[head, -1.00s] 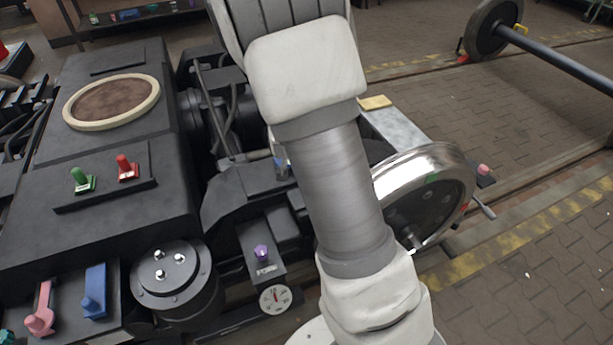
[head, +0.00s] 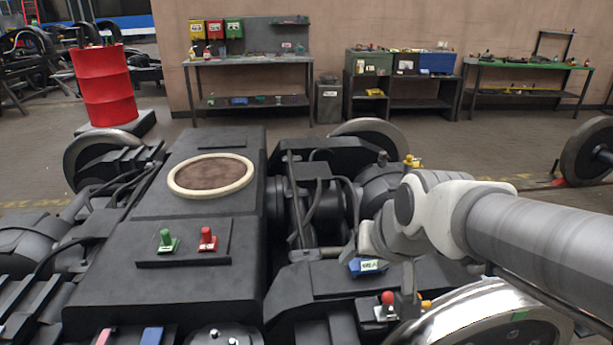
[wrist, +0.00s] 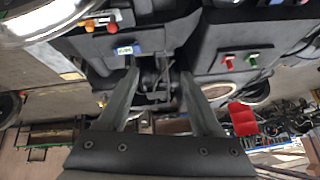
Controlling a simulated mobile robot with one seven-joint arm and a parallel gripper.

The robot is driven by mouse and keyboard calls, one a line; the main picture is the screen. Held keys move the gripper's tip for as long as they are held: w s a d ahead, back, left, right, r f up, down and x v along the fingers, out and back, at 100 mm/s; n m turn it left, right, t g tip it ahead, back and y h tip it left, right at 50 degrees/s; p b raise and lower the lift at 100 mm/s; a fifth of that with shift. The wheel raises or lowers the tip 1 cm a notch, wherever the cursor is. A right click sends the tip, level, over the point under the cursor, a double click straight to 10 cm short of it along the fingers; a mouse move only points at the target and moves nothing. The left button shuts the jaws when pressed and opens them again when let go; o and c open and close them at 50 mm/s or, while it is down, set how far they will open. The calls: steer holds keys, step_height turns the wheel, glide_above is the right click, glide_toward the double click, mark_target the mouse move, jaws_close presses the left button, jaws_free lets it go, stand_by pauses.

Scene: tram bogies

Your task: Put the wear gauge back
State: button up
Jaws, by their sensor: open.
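A small blue block (head: 368,266) with a white label sits on the dark bogie frame, just left of the bright wheel. The lettering is small and seems to read "WEAR"; I cannot tell whether this is the wear gauge itself or its holder. The block also shows in the wrist view (wrist: 127,49), beside the tip of the left finger. My gripper (wrist: 159,72) is open with nothing seen between its fingers. In the head view my gripper (head: 380,268) is over the bogie close to the block, and partly hides that area. I cannot tell whether they touch.
A red knob (head: 388,298) and an orange one stand near the bright wheel (head: 485,318). Green (head: 166,240) and red (head: 207,238) handles stand on the bogie's black top. A workbench (head: 250,62), shelves and a red drum (head: 104,85) are behind, with open floor between.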

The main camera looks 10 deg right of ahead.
steer(key=s+r+n+g, duration=0.1)
steer(key=s+n, duration=0.1)
steer(key=s, duration=0.7)
steer(key=shift+s+r+h, duration=0.35)
steer(key=shift+s+h, duration=0.05)
